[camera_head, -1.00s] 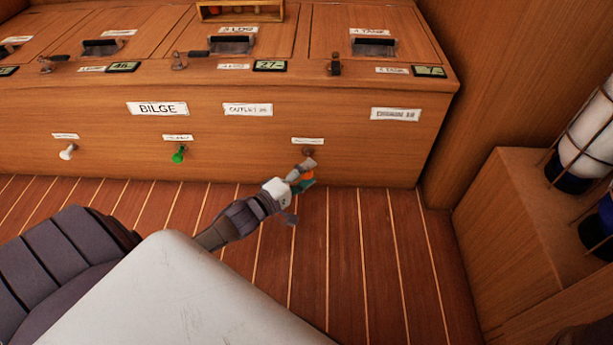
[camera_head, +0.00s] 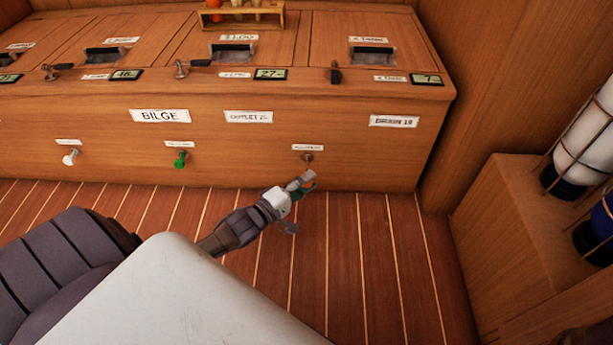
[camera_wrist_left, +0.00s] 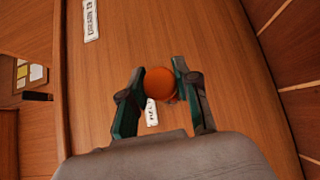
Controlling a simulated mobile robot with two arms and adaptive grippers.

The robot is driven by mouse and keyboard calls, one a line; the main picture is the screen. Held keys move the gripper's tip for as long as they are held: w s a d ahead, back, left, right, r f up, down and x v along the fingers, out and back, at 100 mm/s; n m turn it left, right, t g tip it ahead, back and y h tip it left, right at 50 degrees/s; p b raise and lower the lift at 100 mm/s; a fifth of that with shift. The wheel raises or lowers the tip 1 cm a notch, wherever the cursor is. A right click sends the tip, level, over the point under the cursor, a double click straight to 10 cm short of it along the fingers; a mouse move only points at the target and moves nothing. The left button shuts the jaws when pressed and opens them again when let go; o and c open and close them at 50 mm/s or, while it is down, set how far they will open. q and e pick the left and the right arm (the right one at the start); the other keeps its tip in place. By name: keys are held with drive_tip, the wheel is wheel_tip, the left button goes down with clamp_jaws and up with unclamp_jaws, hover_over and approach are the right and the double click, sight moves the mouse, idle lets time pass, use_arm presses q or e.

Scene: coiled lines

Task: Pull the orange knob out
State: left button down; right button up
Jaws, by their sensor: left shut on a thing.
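The orange knob (camera_wrist_left: 159,84) is round and sits between the two fingers of my left gripper (camera_wrist_left: 163,95) in the left wrist view. In the head view my left gripper (camera_head: 305,181) is shut on the knob, which is mostly hidden by the fingers. The knob's mount (camera_head: 307,158) shows on the wooden front panel just above the gripper, under a small white label (camera_head: 307,147). My right gripper is not in view.
A white knob (camera_head: 70,157) and a green knob (camera_head: 181,159) stand out from the same panel (camera_head: 235,150) to the left. The plank floor (camera_head: 370,260) in front is clear. A wooden box (camera_head: 500,220) with caged bottles stands at the right.

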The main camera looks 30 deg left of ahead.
use_arm(q)
drive_tip(key=shift+s+d, duration=0.1)
drive_tip(key=shift+s, duration=0.1)
drive_tip(key=c, duration=0.8)
unclamp_jaws()
drive_tip(key=shift+s, duration=0.1)
drive_tip(key=v, duration=1.1)
drive_tip(key=shift+s, duration=0.4)
